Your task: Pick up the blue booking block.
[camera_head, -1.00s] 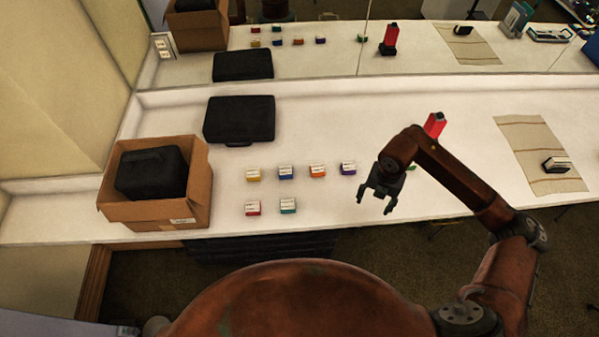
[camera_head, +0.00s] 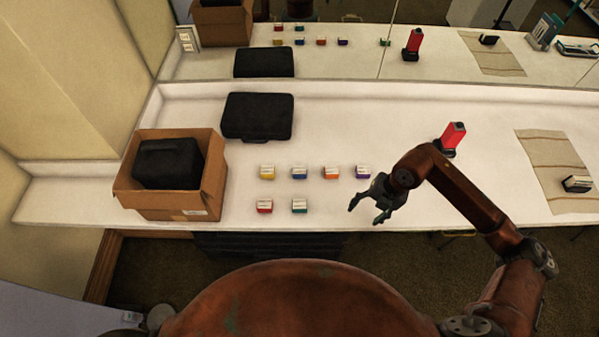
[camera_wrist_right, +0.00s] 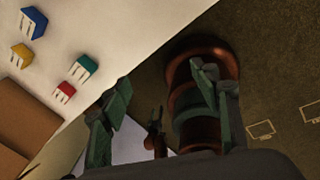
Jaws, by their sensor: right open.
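The blue booking block (camera_head: 299,171) stands on the white counter, in the back row between the yellow block (camera_head: 267,172) and the orange block (camera_head: 331,172). It also shows in the right wrist view (camera_wrist_right: 33,22), at the upper left. My right gripper (camera_head: 366,215) is open and empty, over the counter's front edge to the right of the blocks and apart from them. In the wrist view its two fingers (camera_wrist_right: 160,105) have nothing between them.
A purple block (camera_head: 363,171) stands right of the orange one; red (camera_head: 264,206) and green (camera_head: 299,206) blocks stand in front. A cardboard box (camera_head: 205,188) holding a black case is left; another black case (camera_head: 257,117) lies behind. A mirror lines the back.

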